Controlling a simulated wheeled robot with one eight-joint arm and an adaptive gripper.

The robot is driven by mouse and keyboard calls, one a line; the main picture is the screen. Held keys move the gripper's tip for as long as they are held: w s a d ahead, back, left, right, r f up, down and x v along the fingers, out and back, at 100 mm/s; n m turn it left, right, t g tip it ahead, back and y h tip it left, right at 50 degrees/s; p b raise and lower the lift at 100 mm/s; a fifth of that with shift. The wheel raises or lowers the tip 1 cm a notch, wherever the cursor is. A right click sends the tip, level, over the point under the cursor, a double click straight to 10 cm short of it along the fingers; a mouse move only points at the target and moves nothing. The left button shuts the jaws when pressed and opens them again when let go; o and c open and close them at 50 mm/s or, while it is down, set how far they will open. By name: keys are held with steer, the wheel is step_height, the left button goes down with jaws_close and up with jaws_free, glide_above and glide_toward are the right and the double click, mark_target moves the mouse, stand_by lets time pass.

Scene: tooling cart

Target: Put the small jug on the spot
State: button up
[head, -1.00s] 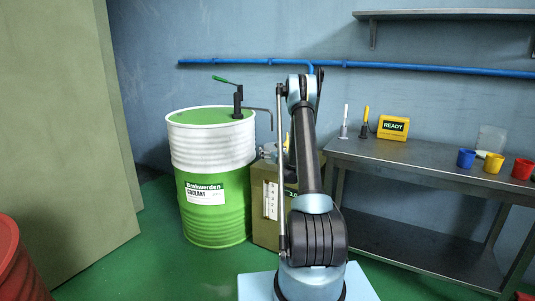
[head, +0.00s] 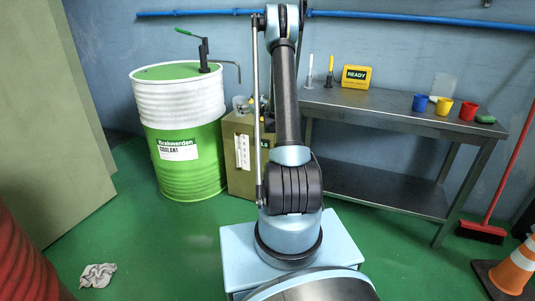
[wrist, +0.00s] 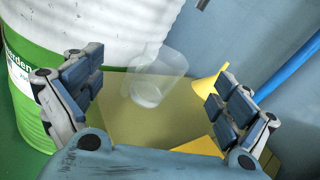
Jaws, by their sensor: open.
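A small clear jug (wrist: 152,85) shows in the wrist view, see-through and tapered, over the olive cabinet top. My gripper (wrist: 158,75) is open, with one finger to each side of the jug in the picture. I cannot tell how far away the jug is, and neither finger visibly touches it. In the head view, a small clear vessel (head: 240,103) stands on the olive cabinet, beside my arm. A larger translucent vessel (head: 444,107) stands on the bench. I cannot make out the spot for certain.
The olive cabinet (head: 238,182) stands beside the green and white coolant drum (head: 185,150). A yellow funnel (wrist: 208,83) is right of the jug. The metal bench (head: 385,118) holds blue, yellow and red cups. A broom (head: 482,232) and cone (head: 515,268) stand right; a rag (head: 97,275) lies left.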

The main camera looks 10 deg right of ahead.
steer(key=s+a+r+n+g, duration=0.25)
steer(key=s+r+n, duration=0.2)
steer(key=s, duration=0.45)
steer(key=s+a+r+n+g, duration=0.2)
steer(key=s+a+r+n, duration=0.2)
steer(key=s+n, duration=0.3)
steer(key=s+a+r+n+g, duration=0.3)
steer(key=s+r+n, duration=0.15)
steer(key=s, duration=0.55)
steer(key=s+d+f+n+g+h, duration=0.2)
steer(key=s+f+n, duration=0.2)
steer(key=s, duration=0.9)
steer(key=s+d+f+n+g+h, duration=0.2)
steer(key=s+d+f+n, duration=0.1)
steer(key=s, duration=1)
steer(key=s+d+f+n+g+h, duration=0.2)
steer(key=s+n, duration=0.4)
steer(key=s, duration=0.7)
step_height(320, 180, down, 3)
steer(key=shift+s+d+r, duration=0.15)
steer(key=shift+s+d, duration=0.15)
steer(key=shift+d, duration=0.2)
steer(key=shift+g, duration=0.25)
steer(key=shift+w+f, duration=0.2)
steer(key=shift+w, duration=0.2)
